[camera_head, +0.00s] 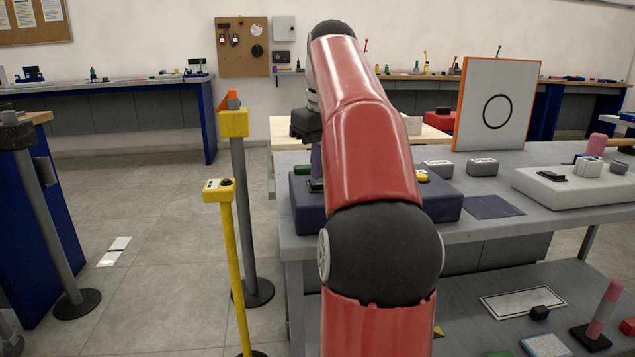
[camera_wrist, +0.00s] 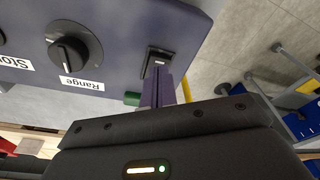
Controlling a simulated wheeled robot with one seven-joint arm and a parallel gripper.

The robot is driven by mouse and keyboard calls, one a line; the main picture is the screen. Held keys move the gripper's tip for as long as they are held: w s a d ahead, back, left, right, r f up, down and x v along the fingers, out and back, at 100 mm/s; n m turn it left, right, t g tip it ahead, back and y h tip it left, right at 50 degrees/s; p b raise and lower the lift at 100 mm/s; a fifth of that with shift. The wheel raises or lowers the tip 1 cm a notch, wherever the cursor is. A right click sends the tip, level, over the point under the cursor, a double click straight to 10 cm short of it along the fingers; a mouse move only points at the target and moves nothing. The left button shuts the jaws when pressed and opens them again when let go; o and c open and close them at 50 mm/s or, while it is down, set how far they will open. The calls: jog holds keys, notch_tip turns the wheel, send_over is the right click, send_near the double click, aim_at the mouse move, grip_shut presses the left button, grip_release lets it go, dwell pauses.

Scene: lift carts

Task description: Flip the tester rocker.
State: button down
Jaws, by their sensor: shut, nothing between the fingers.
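The tester is a dark blue-purple box (camera_head: 445,205) on the grey bench, partly hidden behind my red arm. In the wrist view its panel (camera_wrist: 115,25) fills the upper left. A small black rocker (camera_wrist: 158,57) with a pale mark sits near the panel's right edge. My gripper (camera_wrist: 161,76) is shut and empty, its purple fingertips right at the rocker's near end. I cannot tell whether they touch it. In the head view the gripper (camera_head: 316,165) points down over the box's left part. Which way the rocker is tipped is unclear.
A black Range knob (camera_wrist: 72,50) is left of the rocker. A green part (camera_wrist: 131,98) lies close beside the fingers. A yellow post (camera_head: 238,260) and a grey post (camera_head: 245,190) stand left of the bench.

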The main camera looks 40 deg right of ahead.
aim_at(319, 184)
jog(key=shift+f+b, duration=0.4)
jog(key=shift+f, duration=0.2)
notch_tip(319, 184, up, 5)
jog(key=p, duration=0.5)
jog(key=shift+r, duration=1)
